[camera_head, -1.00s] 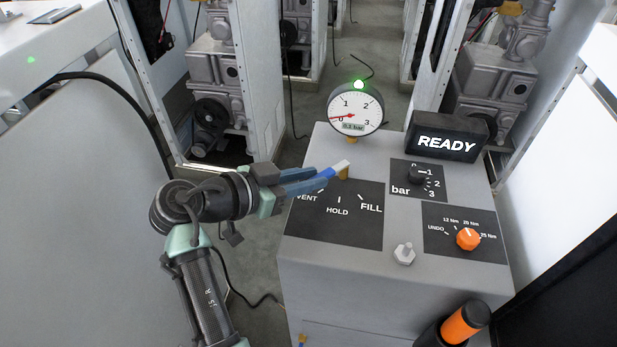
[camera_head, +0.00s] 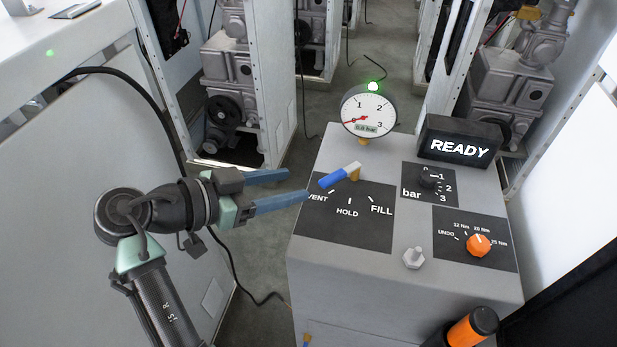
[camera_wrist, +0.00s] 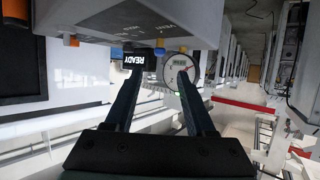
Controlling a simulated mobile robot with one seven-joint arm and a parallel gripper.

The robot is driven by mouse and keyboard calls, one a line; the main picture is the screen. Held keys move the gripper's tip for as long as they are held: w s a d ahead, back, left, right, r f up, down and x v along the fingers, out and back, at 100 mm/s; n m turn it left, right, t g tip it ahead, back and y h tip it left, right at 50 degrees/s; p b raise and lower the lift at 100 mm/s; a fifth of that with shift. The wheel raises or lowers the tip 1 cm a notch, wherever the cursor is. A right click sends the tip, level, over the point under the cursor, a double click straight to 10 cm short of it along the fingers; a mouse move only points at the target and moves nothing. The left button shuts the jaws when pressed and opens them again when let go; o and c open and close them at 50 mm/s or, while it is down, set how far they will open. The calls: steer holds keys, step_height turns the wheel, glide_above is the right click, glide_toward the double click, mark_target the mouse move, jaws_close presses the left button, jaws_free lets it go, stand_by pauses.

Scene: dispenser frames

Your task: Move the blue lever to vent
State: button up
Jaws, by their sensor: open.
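The round gauge (camera_head: 368,115) has its needle near zero and a green light on top. The READY box (camera_head: 459,141), bar knob (camera_head: 428,178), orange torque knob (camera_head: 478,244) and grey bolt (camera_head: 414,258) share the console (camera_head: 400,279).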

steer(key=v, duration=0.5)
steer(key=shift+r, duration=0.15)
steer(key=w+d+r+n+t+y, duration=0.2)
steer(key=w+r+n+t+y, duration=0.15)
steer(key=r, duration=0.45)
steer(key=w+d+r+n+t+y, duration=0.2)
steer(key=w+r+t+y, duration=0.2)
steer(key=r, duration=0.5)
steer(key=s+d+r+n+t+y, duration=0.25)
steer(key=s+r+t, duration=0.35)
steer(key=s+r, duration=0.45)
steer(key=s+d+r+n+t+y, duration=0.15)
steer(key=s+d+r+t, duration=0.4)
steer(key=r, duration=0.85)
step_height(320, 180, up, 15)
steer(key=a+p, duration=0.2)
steer(key=p, duration=1.3)
steer(key=shift+a+n+h+p, duration=0.25)
steer(key=shift+n+h+p, duration=0.1)
steer(key=shift+n+p, duration=0.1)
